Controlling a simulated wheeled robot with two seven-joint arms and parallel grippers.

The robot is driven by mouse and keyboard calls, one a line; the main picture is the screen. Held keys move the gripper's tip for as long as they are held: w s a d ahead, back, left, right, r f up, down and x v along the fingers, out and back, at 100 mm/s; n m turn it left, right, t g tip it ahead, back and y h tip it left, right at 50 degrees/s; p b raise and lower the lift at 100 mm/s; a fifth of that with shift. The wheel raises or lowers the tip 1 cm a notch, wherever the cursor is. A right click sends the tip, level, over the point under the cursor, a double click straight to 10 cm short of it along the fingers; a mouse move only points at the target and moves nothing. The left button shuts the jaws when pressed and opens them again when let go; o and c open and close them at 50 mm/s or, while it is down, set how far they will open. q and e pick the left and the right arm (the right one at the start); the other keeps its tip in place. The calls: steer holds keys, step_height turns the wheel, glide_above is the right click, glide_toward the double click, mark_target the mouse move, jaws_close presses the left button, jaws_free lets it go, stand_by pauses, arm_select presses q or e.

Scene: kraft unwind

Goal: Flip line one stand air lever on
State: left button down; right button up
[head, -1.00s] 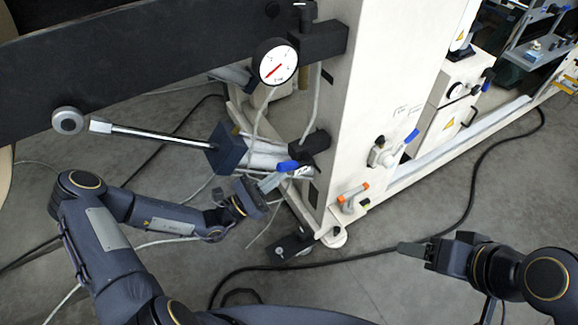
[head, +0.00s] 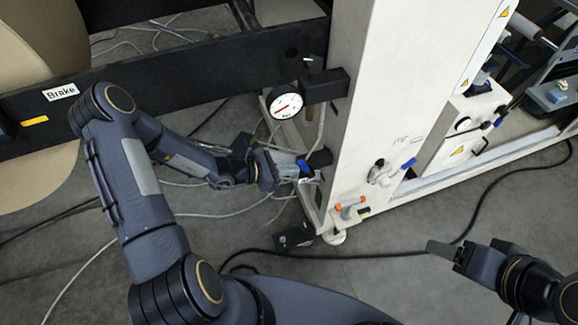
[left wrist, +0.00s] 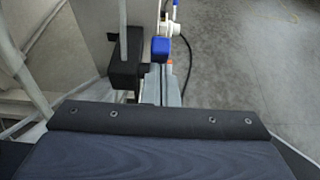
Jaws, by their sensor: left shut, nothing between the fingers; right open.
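A blue-handled lever (head: 304,166) sits by a black block (head: 320,158) on the left side of the white stand (head: 368,75). My left gripper (head: 292,169) is shut and empty, its tips right at the blue handle; I cannot tell whether they touch it. In the left wrist view the blue handle (left wrist: 160,48) shows just past the shut fingertips (left wrist: 160,68), with the black block (left wrist: 125,75) to their left. A second blue lever (head: 409,163) is on the stand's front face. My right gripper (head: 447,250) is open and empty over the floor, away from the stand.
A round gauge (head: 285,103) hangs from a black bracket above the lever. An orange-handled valve (head: 350,205) sits low on the stand. A dark beam (head: 180,75) crosses behind my left arm.

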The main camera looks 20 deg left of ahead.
mark_target(303, 161)
arm_select(q)
steer(key=shift+g+y, duration=0.6)
steer(key=shift+y, duration=0.2)
steer(key=shift+w+d+r, duration=0.55)
steer(key=shift+d, duration=0.2)
steer(key=shift+w+d+r, duration=0.5)
steer(key=shift+d, duration=0.2)
steer(key=shift+d+r+b, duration=0.1)
steer(key=shift+r+b, duration=0.05)
steer(key=shift+b, duration=0.2)
arm_select(e)
steer(key=shift+a, duration=0.15)
arm_select(q)
steer(key=shift+w+d+r, duration=0.15)
steer(key=shift+r, duration=0.1)
